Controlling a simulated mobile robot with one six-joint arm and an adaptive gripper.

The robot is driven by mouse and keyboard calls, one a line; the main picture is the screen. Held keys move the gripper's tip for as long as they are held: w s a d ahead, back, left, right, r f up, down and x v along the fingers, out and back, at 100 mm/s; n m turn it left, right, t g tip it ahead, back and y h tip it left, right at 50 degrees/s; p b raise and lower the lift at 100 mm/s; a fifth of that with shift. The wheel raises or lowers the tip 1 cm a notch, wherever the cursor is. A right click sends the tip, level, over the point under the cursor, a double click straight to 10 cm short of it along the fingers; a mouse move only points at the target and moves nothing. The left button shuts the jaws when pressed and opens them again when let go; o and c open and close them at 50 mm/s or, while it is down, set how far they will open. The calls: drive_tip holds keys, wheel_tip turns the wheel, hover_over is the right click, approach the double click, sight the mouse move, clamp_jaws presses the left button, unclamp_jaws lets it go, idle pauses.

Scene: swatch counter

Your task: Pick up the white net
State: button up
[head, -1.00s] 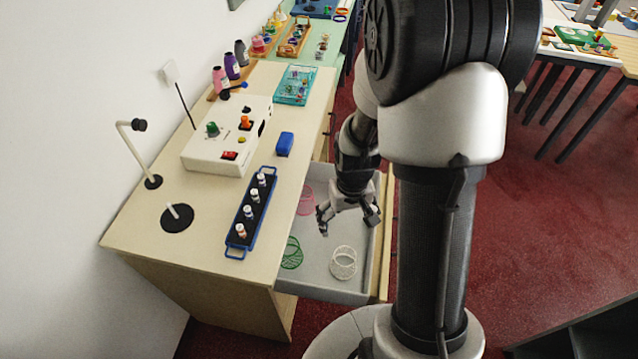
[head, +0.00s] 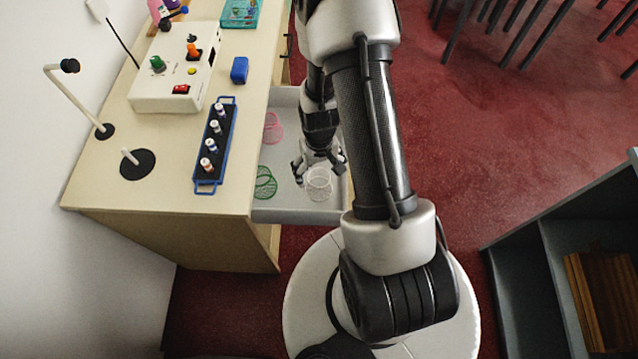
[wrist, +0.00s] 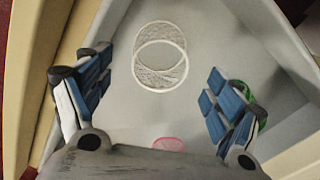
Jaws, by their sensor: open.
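The white net (head: 319,184) is a round wire-like mesh piece lying on the grey floor of the open drawer (head: 291,205). In the wrist view the white net (wrist: 160,56) lies ahead of my gripper, between the lines of its two fingers and apart from them. My gripper (head: 320,171) is over the drawer, close above the net in the head view. In the wrist view my gripper (wrist: 152,95) has its blue-padded fingers spread wide with nothing between them. The head view shows the net partly overlapped by my gripper.
A green net (head: 265,182) lies left of the white one, and a pink net (head: 272,128) lies farther back. The drawer walls stand close around. On the counter (head: 190,215) are a blue rack (head: 214,150) with several vials and a white control box (head: 176,75).

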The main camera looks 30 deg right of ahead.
wheel_tip(320, 180, down, 6)
drive_tip(key=shift+r+b, duration=0.25)
drive_tip(key=shift+b, duration=0.6)
drive_tip(key=shift+c, duration=0.2)
drive_tip(key=c, duration=0.8)
